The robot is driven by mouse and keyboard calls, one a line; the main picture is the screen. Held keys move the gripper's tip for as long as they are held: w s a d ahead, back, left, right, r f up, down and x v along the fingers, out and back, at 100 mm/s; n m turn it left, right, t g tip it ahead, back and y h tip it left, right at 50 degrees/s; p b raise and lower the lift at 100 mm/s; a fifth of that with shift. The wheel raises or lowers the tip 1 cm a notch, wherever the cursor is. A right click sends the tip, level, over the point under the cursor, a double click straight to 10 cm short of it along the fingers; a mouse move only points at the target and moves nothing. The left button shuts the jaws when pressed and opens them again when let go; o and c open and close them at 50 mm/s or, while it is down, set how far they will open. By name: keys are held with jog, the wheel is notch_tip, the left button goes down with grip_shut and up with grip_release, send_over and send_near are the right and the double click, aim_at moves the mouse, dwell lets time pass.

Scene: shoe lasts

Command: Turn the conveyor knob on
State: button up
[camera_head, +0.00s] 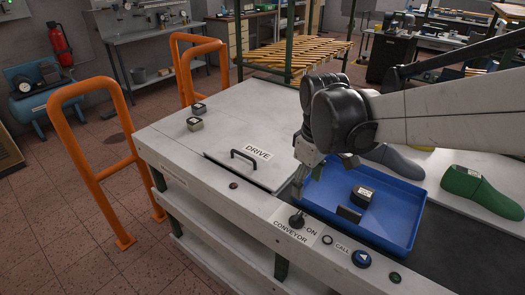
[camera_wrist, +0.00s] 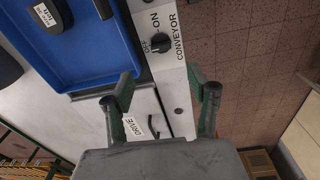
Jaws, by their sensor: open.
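The conveyor knob (camera_head: 296,221) is a black rotary knob on the light front panel, beside the words ON and CONVEYOR. In the wrist view the knob (camera_wrist: 160,42) shows between a larger ON and a small OFF label; I cannot tell for sure where it points. My gripper (camera_head: 299,190) is just above and behind the knob in the head view, pointing down. In the wrist view my gripper (camera_wrist: 170,88) has its two fingers wide apart with nothing between them. The knob lies beyond the fingertips there, apart from them.
A blue tray (camera_head: 402,237) with dark labelled blocks sits right behind the panel. A DRIVE hatch with a handle (camera_head: 244,153) is to the left. A green shoe last (camera_head: 480,190) stands at right. Orange rails (camera_head: 92,150) stand at left.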

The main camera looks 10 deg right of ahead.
aim_at(297, 215)
jog(key=shift+n+g, duration=0.4)
jog(key=shift+n, duration=0.1)
jog(key=f, duration=0.5)
jog(key=w+f, duration=0.1)
jog(key=f, duration=0.8)
jog(key=shift+w+a+f+b, duration=0.3)
jog(key=shift+w+f+b, duration=0.05)
jog(key=shift+w+f, duration=0.05)
jog(key=c, duration=1.1)
